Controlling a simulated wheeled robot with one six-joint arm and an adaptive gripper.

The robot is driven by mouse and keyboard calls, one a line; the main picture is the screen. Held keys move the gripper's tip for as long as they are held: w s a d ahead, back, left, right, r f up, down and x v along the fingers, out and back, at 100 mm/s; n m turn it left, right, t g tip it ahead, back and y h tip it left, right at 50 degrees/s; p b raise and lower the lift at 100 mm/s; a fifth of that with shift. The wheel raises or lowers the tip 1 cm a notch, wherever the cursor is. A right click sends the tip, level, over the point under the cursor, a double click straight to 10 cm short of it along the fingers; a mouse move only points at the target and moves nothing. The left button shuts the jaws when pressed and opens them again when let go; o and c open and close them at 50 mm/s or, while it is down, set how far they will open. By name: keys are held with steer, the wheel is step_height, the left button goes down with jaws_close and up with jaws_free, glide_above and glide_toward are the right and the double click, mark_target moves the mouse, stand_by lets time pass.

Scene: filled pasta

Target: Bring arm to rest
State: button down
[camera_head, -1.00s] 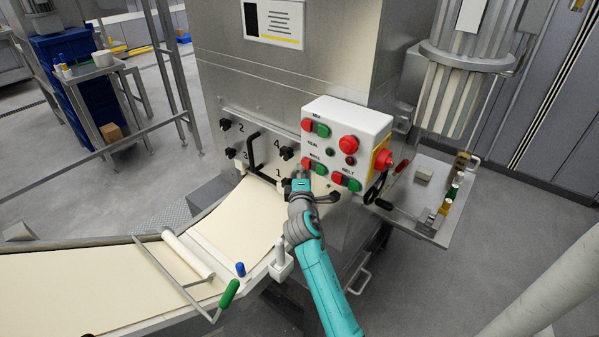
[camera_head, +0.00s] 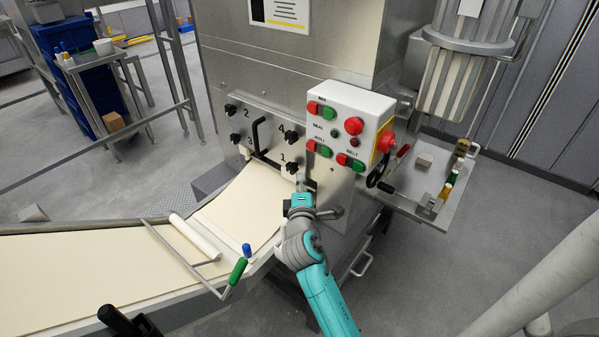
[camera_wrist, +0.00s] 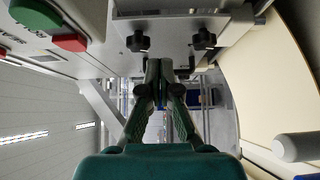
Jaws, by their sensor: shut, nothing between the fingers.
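My gripper (camera_head: 301,182) is in front of the steel machine, just below the lower left of the white control box (camera_head: 345,125). Its fingers are together and empty; they also show in the wrist view (camera_wrist: 160,72), pointing toward the black knobs (camera_wrist: 204,40). My teal arm reaches up to it from the bottom of the head view. I cannot tell the exact gap between the fingertips and the machine front.
The control box has red and green buttons. A dough sheet (camera_head: 245,208) runs down from the machine to the left. A side shelf (camera_head: 430,205) juts out right. Floor at right is clear.

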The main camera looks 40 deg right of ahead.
steer(key=shift+s+a, duration=0.3)
steer(key=shift+s, duration=0.1)
steer(key=s+a+f+m+t+y, duration=0.1)
steer(key=s+a+f+y, duration=0.4)
steer(key=s+a, duration=0.4)
steer(key=s+a+f+m+t+y, duration=0.1)
steer(key=s+a+f+y, duration=0.2)
steer(key=s+a+f, duration=0.6)
steer(key=s+a+r+m+y, duration=0.1)
steer(key=s+a+r+m, duration=0.1)
steer(key=s, duration=0.5)
steer(key=s+a+r+m+y, duration=0.2)
steer(key=s+a+r, duration=0.1)
steer(key=s, duration=0.4)
steer(key=s+a+r+m+y, duration=0.1)
steer(key=s+a+r+m, duration=0.2)
steer(key=s, duration=0.5)
steer(key=shift+a+y, duration=0.25)
steer(key=shift+y, duration=0.05)
